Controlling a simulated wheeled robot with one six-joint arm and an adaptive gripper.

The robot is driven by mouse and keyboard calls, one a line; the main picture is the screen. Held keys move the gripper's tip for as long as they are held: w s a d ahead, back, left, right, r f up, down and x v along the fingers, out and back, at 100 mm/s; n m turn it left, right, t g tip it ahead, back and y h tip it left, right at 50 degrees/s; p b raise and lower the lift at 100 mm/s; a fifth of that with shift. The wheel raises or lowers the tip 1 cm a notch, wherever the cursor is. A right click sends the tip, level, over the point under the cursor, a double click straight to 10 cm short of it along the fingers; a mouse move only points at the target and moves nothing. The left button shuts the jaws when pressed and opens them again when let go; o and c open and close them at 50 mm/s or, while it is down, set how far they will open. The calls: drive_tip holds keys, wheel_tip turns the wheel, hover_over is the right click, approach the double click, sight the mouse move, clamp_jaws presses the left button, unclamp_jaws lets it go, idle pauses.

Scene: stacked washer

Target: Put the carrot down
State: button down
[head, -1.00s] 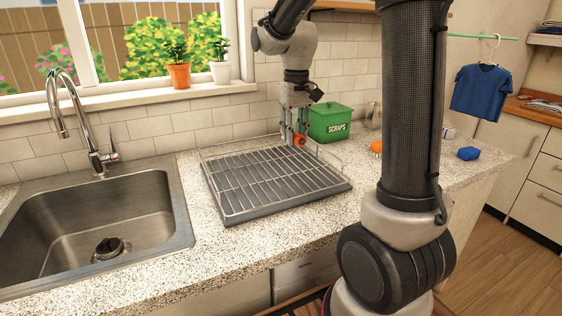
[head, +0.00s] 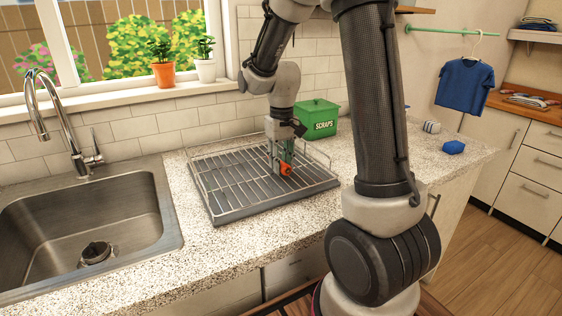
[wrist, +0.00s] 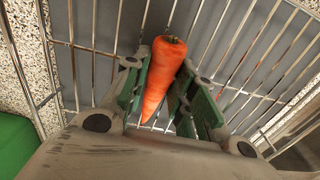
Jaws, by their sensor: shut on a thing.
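An orange carrot (wrist: 161,75) is between the green-padded fingers of my gripper (wrist: 170,105) in the wrist view, its thick end pointing away from the palm. In the head view the carrot (head: 285,169) shows as a small orange spot at the tip of my gripper (head: 281,165). My gripper points down over the right back part of a wire dish rack (head: 225,188) on the counter. The rack's bars also lie behind the carrot in the wrist view. I cannot tell whether the carrot touches the bars.
A green bin marked SCRAPS (head: 318,118) stands behind and right of the rack. A steel sink (head: 75,235) is on the left. The rack has raised wire sides.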

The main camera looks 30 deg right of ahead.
drive_tip(key=c, duration=1.2)
unclamp_jaws()
drive_tip(key=shift+f, duration=0.1)
drive_tip(key=shift+o, duration=0.2)
wheel_tip(320, 180, up, 12)
drive_tip(key=f, duration=0.1)
drive_tip(key=s+r+t, duration=0.1)
drive_tip(key=s+t, duration=0.1)
drive_tip(key=s, duration=0.9)
drive_tip(key=s+r+t, duration=0.2)
drive_tip(key=s, duration=0.9)
drive_tip(key=shift+d+r, duration=0.3)
